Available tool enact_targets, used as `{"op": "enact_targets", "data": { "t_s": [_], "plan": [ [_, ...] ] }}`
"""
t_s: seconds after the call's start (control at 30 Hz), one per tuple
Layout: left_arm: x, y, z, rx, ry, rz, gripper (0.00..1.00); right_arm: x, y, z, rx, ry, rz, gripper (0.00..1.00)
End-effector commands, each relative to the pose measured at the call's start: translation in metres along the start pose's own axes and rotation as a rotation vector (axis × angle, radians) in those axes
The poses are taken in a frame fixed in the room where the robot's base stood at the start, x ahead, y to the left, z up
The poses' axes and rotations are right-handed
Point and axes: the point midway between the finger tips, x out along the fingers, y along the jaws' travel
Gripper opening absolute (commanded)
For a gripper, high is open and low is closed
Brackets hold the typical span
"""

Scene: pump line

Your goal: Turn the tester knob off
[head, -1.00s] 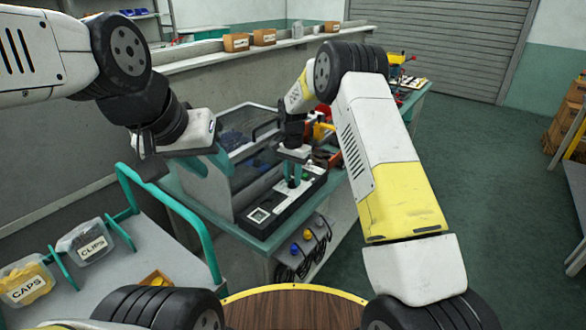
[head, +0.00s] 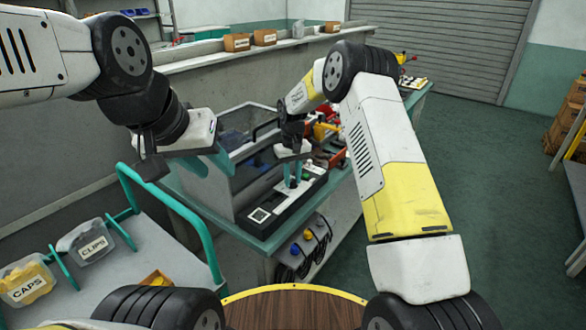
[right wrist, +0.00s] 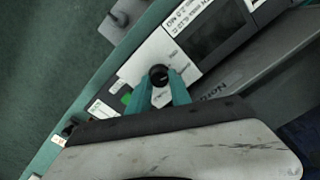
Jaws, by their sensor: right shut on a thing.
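The tester (head: 262,214) is a long dark unit with pale panels along the front of the teal-edged bench. Its small round black knob (right wrist: 159,75) stands on a pale panel in the right wrist view. My right gripper (head: 293,182) points down at the tester; its teal fingers (right wrist: 161,88) are shut on the knob, one on each side. The fingers hide the knob in the head view, and its pointer direction cannot be read. My left gripper (head: 208,163) hangs to the left of the tester, open and empty, apart from it.
A clear-walled grey box (head: 240,140) stands behind the tester. A dark display (right wrist: 215,30) is beside the knob panel. A cart (head: 130,262) with a CAPS bin (head: 28,282) and a CLIPS bin (head: 88,242) is at lower left. The floor at right is open.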

Motion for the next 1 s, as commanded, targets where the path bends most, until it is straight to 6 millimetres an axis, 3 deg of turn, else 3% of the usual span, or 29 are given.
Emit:
{"op": "enact_targets", "data": {
  "t_s": [0.43, 1.0],
  "plan": [
    [0.0, 0.0, 0.0, 0.0, 0.0, 0.0, 0.36, -0.0009, -0.0003, -0.0005, -0.25, 0.002, 0.0, 0.0],
    [0.0, 0.0, 0.0, 0.0, 0.0, 0.0, 0.36, -0.001, -0.0007, -0.0006, -0.296, 0.003, 0.0, 0.0]
  ]
}}
